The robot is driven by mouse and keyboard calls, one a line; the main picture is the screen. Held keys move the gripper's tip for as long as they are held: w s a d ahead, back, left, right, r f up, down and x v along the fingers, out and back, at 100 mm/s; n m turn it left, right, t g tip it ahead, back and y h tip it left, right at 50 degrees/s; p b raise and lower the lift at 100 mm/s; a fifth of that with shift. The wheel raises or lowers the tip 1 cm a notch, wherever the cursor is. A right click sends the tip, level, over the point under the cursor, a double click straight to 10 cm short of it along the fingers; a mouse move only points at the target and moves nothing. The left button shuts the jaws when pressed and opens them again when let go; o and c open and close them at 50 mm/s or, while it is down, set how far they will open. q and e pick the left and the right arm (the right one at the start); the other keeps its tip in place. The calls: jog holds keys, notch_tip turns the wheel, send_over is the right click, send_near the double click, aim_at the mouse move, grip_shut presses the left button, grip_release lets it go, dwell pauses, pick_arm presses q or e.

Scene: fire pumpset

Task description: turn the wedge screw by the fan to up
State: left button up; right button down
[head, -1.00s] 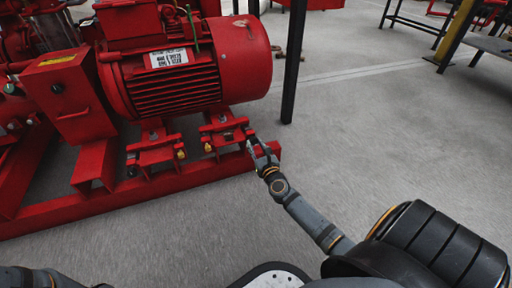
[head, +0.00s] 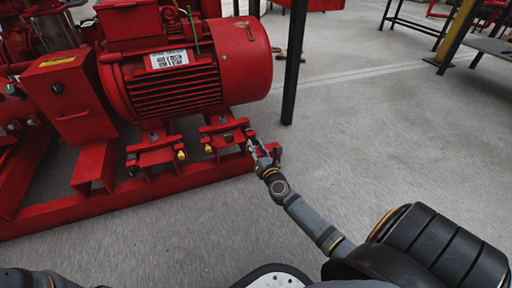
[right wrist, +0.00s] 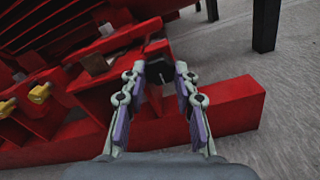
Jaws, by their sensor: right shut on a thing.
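The red motor (head: 190,75) with its fan end at the right stands on a red base frame. Under that end is a red wedge mount (head: 222,132), which also shows in the right wrist view (right wrist: 95,92). My right gripper (head: 252,139) is at the right side of this mount. The screw's exact turn angle cannot be told. My left gripper is out of view.
A second red wedge mount (head: 155,153) with a yellow-tipped part is to the left. The red base rail (head: 120,204) runs along the front below the mounts. A black post (head: 294,60) stands behind right. Grey floor to the right is clear.

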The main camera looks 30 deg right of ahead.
jog(key=shift+f, duration=0.1)
jog(key=c, duration=1)
grip_release()
jog(key=v, duration=1.2)
